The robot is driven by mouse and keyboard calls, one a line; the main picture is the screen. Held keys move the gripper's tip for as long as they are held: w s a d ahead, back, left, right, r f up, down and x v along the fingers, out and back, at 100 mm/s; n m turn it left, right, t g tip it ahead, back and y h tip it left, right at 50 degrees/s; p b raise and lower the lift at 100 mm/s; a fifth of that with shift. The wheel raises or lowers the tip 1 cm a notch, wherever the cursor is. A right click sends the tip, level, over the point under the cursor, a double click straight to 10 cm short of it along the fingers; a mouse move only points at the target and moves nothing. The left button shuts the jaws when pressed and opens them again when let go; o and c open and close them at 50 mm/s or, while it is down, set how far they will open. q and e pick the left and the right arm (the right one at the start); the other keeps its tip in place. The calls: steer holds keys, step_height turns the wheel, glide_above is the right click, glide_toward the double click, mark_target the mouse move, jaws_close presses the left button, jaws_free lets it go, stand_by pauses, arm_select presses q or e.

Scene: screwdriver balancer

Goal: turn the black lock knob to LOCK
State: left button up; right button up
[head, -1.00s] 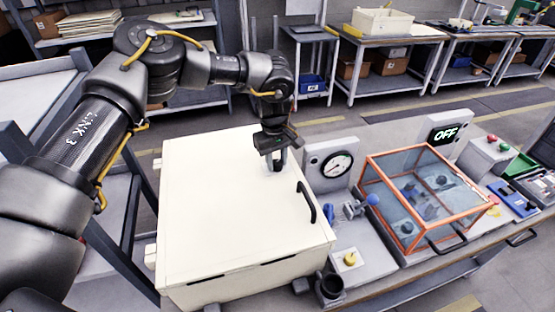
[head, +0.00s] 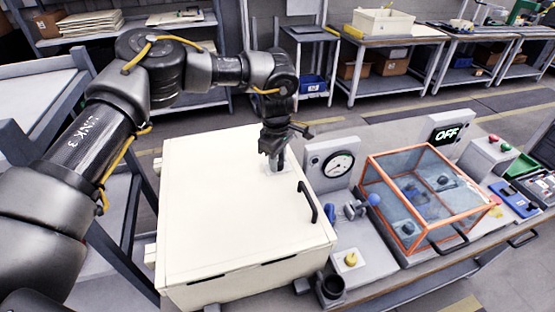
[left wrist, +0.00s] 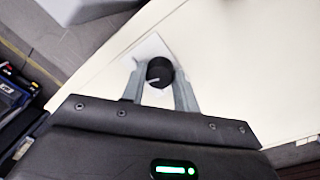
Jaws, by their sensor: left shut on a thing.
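The black lock knob (left wrist: 159,73) sits on a pale plate (left wrist: 150,47) on top of the cream cabinet (head: 235,215). A light pointer line shows on the knob in the left wrist view. My left gripper (head: 274,168) points down at the knob near the cabinet's far right part. Its two grey fingers (left wrist: 160,85) are shut on the knob, one on each side. In the head view the fingers hide the knob. Any LOCK lettering is too small or hidden to read. My right gripper is not in view.
A black handle (head: 307,202) stands on the cabinet's right edge. To the right are a dial gauge (head: 339,164), a blue-ball lever (head: 373,199), an orange-framed clear guard (head: 420,200) and a sign reading OFF (head: 446,133).

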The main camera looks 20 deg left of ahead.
mark_target(281, 162)
arm_select(q)
steer(key=n, duration=0.6)
steer(key=shift+w+d+r, duration=0.1)
steer(key=shift+d+r, duration=0.05)
steer(key=shift+d, duration=0.05)
steer(key=n, duration=0.6)
steer(key=shift+r, duration=0.1)
stand_by(0.4)
steer(key=o, duration=0.7)
steer(key=shift+w+y, duration=0.1)
steer(key=shift+y, duration=0.2)
steer(key=shift+o, duration=1.4)
steer(key=shift+a, duration=0.1)
step_height(281, 162, up, 10)
steer(key=b, duration=0.1)
steer(key=shift+d+r, duration=0.25)
steer(key=shift+d, duration=0.05)
